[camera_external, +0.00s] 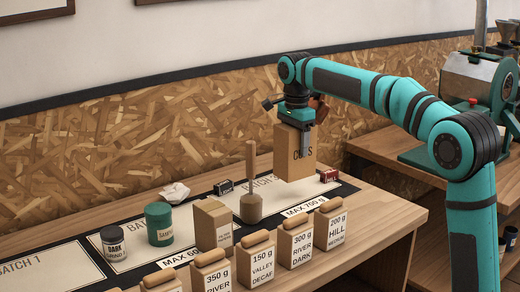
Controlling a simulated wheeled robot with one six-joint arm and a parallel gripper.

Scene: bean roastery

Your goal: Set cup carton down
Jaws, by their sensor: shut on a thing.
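The cup carton (290,158) is a tall brown box with dark lettering, partly covered by a gripper finger. My gripper (303,135) points down from above and is shut on the carton near its top. The carton hangs upright over the right-hand mat on the wooden table (395,222). Its lower edge looks a little above the surface, though the exact gap is hard to tell.
A wooden-handled tool (251,200), a small tan box (213,225), a green tin (159,223) and a dark jar (113,242) stand left of the carton. Labelled bean bags (295,245) line the front edge. A small red box (329,176) lies right of the carton.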

